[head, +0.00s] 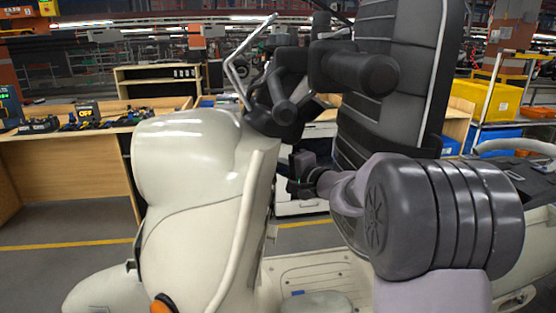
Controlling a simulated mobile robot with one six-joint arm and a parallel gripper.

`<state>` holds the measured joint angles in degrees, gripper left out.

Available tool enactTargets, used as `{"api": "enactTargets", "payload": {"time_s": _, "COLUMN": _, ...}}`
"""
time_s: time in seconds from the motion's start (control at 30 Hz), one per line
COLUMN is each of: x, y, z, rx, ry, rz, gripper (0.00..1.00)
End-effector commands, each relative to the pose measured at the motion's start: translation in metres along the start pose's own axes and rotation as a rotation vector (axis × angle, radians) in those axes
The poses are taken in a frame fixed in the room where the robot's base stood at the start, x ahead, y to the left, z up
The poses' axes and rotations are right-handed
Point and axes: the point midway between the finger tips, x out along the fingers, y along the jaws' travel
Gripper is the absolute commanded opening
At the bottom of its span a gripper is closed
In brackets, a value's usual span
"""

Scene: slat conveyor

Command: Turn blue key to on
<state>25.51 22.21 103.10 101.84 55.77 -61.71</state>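A cream scooter-like vehicle (195,200) fills the left and middle of the head view, with dark handlebar parts (285,100) above its front shield. My gripper (298,178) is a small dark shape just behind the right edge of the shield, below the handlebar. Its fingers are too small and dark to show whether they are open or shut, or whether they touch anything. I cannot make out a blue key or its switch; the inner side of the shield faces away from the camera. A small blue patch (298,293) shows low on the vehicle, too small to identify.
A tall black padded seat back (395,90) rises behind my gripper. A wooden workbench (70,170) with tools and an "OFF" sign (88,110) stands at the left. Yellow bins (488,98) are at the right. Grey floor shows at the lower left.

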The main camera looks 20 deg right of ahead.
Motion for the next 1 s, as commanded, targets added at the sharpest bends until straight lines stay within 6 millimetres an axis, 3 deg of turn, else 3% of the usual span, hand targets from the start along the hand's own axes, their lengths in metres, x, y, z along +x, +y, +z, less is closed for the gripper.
{"api": "enactTargets", "payload": {"time_s": 1.0, "x": -0.0002, "y": 0.0055, "z": 0.0003, "rx": 0.083, "ry": 0.0, "rz": 0.153, "gripper": 0.0}}
